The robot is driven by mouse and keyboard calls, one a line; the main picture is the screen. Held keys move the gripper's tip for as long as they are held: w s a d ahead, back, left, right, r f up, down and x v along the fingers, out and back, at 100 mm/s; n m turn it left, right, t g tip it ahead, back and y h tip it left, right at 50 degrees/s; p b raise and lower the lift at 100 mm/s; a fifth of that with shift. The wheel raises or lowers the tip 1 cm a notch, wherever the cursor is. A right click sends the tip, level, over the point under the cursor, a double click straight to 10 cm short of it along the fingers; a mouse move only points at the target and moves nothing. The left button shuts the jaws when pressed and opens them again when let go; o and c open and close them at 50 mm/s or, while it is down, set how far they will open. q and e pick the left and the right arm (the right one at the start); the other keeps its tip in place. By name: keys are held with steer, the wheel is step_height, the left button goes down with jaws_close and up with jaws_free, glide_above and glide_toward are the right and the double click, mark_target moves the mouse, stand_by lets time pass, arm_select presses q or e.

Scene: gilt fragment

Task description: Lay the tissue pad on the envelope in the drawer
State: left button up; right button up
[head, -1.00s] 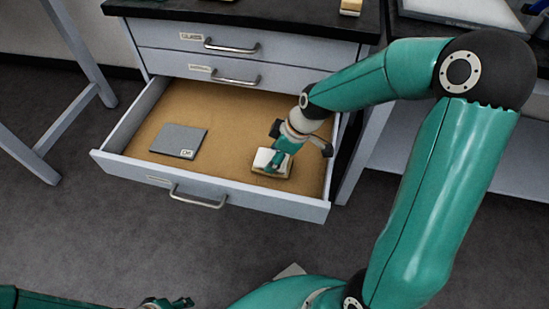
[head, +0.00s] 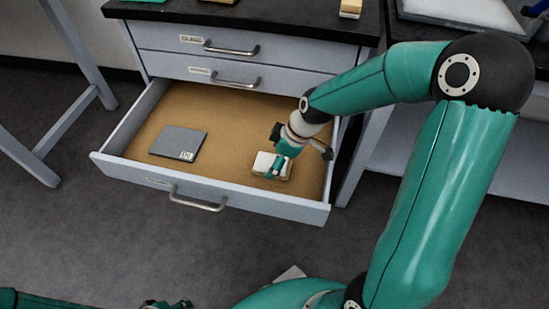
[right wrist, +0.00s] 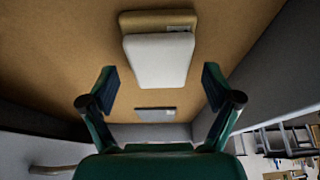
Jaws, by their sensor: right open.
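The white tissue pad (head: 264,162) lies on the tan envelope (head: 286,172) in the right part of the open drawer (head: 245,202). In the right wrist view the pad (right wrist: 160,62) covers most of the envelope (right wrist: 150,18), whose far edge with a small label sticks out. My right gripper (head: 277,168) is at the pad from above. In the right wrist view it (right wrist: 160,88) is open, with the pad between and beyond the fingertips, not gripped. My left gripper (head: 166,304) is cut off at the bottom edge, its jaws unclear.
A flat grey labelled item (head: 178,142) lies in the left of the drawer, with bare tan lining between it and the pad. The drawer's walls stand around them. Two closed drawers (head: 235,70) are above. A bench leg (head: 75,120) stands at left.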

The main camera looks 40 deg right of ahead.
steer(key=p+v, duration=0.3)
steer(key=v, duration=0.8)
steer(key=shift+s+r, duration=0.15)
steer(key=shift+r, duration=0.15)
steer(key=shift+d, duration=0.15)
